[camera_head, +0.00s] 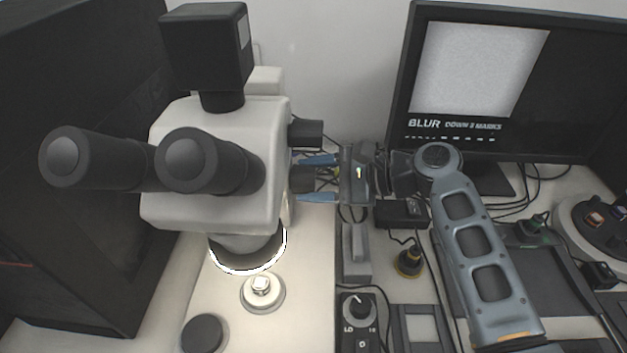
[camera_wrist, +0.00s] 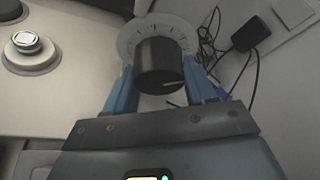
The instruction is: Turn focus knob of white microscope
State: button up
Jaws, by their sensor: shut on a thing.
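The white microscope (camera_head: 215,165) stands at the left in the head view, with black eyepieces and a black camera box on top. Its dark focus knob (camera_head: 302,180) sticks out on its right side. My gripper (camera_head: 316,178) reaches it from the right, with one blue finger above and one below. In the wrist view the round black knob (camera_wrist: 158,66) sits between the blue fingers of my gripper (camera_wrist: 157,84), which is shut on it.
The monitor (camera_head: 490,75) reads "BLUR" and "DOWN", a hard-to-read digit, then "MARKS", beside a grey blurred picture. Another dark knob (camera_head: 306,133) sits just above my gripper. A control box (camera_head: 360,318), cables and trays crowd the bench below my arm. A small sample (camera_head: 262,285) is on the base.

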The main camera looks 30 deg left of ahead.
jog(key=n+t+y+b, duration=0.1)
jog(key=n+b, duration=0.2)
jog(key=shift+f+y, duration=0.1)
jog(key=shift+y, duration=0.2)
jog(key=shift+n+t+y+b, duration=0.35)
jog(key=shift+n+b, duration=0.35)
jog(key=shift+b, duration=0.25)
jog(key=shift+r, duration=0.25)
jog(key=o, duration=1)
jog(key=shift+f, duration=0.1)
jog(key=v, duration=0.7)
jog(key=shift+d+b, duration=0.35)
jog(key=shift+b, duration=0.1)
jog(key=shift+w, duration=0.15)
